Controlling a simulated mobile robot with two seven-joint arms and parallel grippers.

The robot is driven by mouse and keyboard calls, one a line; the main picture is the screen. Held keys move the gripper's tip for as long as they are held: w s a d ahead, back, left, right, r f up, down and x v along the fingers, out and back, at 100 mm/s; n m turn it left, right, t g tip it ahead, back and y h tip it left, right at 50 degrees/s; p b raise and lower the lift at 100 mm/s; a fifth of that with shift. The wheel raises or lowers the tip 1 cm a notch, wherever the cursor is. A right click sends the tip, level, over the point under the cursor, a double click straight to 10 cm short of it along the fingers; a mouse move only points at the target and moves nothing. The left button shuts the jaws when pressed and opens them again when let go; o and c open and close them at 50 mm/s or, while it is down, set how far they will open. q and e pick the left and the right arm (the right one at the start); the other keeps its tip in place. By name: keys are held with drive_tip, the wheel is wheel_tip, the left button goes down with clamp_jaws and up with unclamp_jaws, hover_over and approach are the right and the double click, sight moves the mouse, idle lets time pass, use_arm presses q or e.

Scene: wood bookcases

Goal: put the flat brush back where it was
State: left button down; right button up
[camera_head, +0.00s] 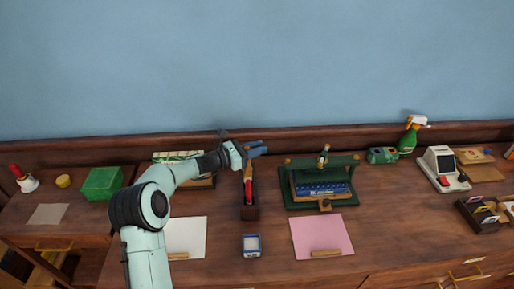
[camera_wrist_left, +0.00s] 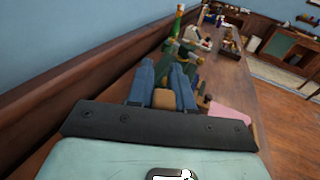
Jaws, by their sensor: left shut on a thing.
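My left gripper (camera_head: 258,149) is above the back part of a narrow dark wooden holder (camera_head: 250,213). In the left wrist view its two blue fingers (camera_wrist_left: 163,88) are closed on a tan piece (camera_wrist_left: 162,99), which I take to be the flat brush. My right gripper is not in view.
A green rack (camera_head: 322,202) stands right of the holder, with a pink sheet (camera_head: 322,234) in front of it. A small blue-edged box (camera_head: 251,245) is in front of the holder. A white sheet (camera_head: 188,235) lies left. The wall board (camera_head: 320,139) runs behind.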

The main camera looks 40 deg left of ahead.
use_arm(q)
drive_tip(key=c, duration=1)
unclamp_jaws()
drive_tip(key=v, duration=0.4)
drive_tip(key=b+v, duration=0.1)
drive_tip(key=v, duration=0.3)
drive_tip(key=r+v, duration=0.1)
drive_tip(key=v, duration=0.3)
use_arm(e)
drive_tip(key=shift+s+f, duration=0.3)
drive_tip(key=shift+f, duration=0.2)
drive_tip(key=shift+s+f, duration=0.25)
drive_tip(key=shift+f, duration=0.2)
